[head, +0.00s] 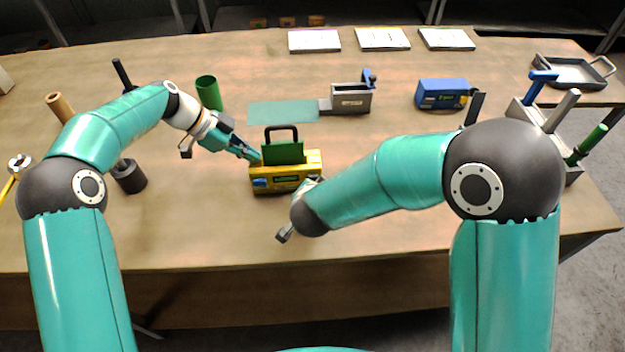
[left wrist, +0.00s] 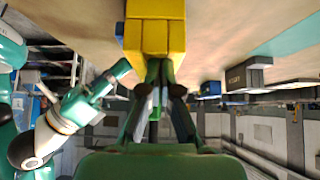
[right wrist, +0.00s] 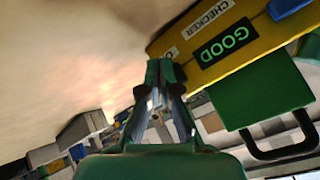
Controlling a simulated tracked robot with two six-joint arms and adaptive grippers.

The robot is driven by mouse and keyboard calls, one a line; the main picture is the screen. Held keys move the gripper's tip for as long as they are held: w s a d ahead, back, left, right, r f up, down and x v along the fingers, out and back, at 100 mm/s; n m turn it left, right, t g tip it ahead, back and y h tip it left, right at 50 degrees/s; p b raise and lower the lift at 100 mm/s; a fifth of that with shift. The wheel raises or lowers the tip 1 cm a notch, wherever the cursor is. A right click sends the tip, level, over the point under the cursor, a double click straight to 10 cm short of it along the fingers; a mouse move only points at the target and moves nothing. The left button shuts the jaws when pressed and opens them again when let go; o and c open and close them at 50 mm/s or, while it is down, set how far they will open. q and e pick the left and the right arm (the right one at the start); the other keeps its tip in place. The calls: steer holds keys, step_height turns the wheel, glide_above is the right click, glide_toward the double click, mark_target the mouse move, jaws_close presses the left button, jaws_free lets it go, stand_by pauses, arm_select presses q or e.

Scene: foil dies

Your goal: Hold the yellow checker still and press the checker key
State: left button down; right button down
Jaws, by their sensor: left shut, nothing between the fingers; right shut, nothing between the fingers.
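The yellow checker (head: 308,166) stands upright on the table, with a green block (head: 283,153) with a black handle set in it. In the right wrist view the checker (right wrist: 205,62) shows a CHECKER label and a lit green GOOD display (right wrist: 224,43). A blue part (right wrist: 287,8) is on its face. My left gripper (head: 256,157) is shut and empty, its tips at the checker's left end; the left wrist view shows them against the yellow body (left wrist: 155,32). My right gripper (right wrist: 160,68) is shut and empty at the checker's right front, by a small, partly hidden label.
A blue box (head: 443,94), a grey device (head: 350,99) and a teal mat (head: 284,113) lie behind. A green cup (head: 209,92) stands back left. A rack (head: 574,172) of handled tools is at the right. The front table strip is clear.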

arm_select(q)
steer(key=shift+s+f, duration=0.15)
steer(key=shift+f, duration=0.2)
arm_select(e)
steer(key=shift+w, duration=0.5)
steer(key=shift+s, duration=0.95)
steer(key=shift+s, duration=0.1)
steer(key=shift+s, duration=2.9)
